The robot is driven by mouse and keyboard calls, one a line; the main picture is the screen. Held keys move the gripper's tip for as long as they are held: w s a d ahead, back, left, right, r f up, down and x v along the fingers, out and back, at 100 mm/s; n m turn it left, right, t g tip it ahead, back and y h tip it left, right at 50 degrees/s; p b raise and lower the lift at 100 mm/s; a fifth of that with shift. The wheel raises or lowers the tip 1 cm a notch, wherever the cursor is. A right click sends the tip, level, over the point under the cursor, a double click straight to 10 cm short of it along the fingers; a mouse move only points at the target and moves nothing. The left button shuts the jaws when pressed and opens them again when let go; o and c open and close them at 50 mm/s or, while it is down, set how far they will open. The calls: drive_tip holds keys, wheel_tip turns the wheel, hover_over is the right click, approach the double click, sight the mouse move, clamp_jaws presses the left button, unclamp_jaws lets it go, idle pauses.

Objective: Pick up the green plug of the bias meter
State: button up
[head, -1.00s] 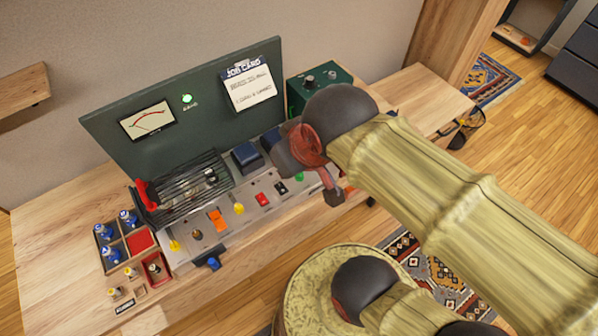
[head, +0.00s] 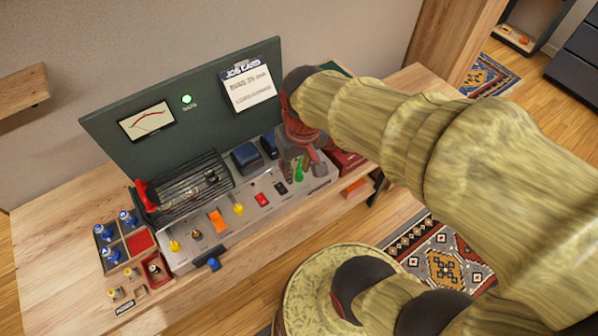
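The green plug (head: 299,172) stands upright at the right end of the grey amp chassis (head: 222,222), to the right of a black switch. My gripper (head: 301,165) points down over this end of the chassis, with its fingers beside and partly in front of the green plug. The upper part of the plug is hidden by the gripper. Whether the fingers touch it is too small to tell. The meter (head: 147,121) is on the dark green panel (head: 200,100) behind the chassis.
A red box (head: 345,160) and an orange piece (head: 355,187) are just right of the gripper. Yellow knobs (head: 238,209), a red switch (head: 262,200) and blue blocks (head: 246,157) are left of it. A tray (head: 128,243) of blue-capped bottles stands at the left.

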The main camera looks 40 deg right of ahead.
drive_tip(key=shift+o, duration=1.2)
drive_tip(key=w+d+f+g, duration=0.1)
drive_tip(key=w+d+f, duration=0.2)
drive_tip(key=f, duration=0.4)
drive_tip(key=w+d+f+g, duration=0.1)
drive_tip(key=w+d+f, duration=0.2)
drive_tip(key=f, duration=0.5)
drive_tip(key=shift+w+d+g+y, duration=0.15)
drive_tip(key=shift+d+g+y, duration=0.25)
drive_tip(key=shift+d, duration=0.2)
drive_tip(key=n, duration=0.1)
hover_over(299, 168)
drive_tip(key=shift+s+d+f+t, duration=0.1)
drive_tip(key=shift+s+f+t, duration=0.3)
drive_tip(key=shift+f, duration=0.2)
drive_tip(key=shift+w+n, duration=0.15)
drive_tip(key=shift+n, duration=0.15)
drive_tip(key=shift+f, duration=0.25)
drive_tip(key=f, duration=0.2)
drive_tip(key=f+b, duration=0.1)
drive_tip(key=f, duration=0.1)
drive_tip(key=f+b, duration=0.1)
drive_tip(key=f, duration=0.2)
drive_tip(key=shift+w+f, duration=0.1)
drive_tip(key=shift+w, duration=0.2)
clamp_jaws()
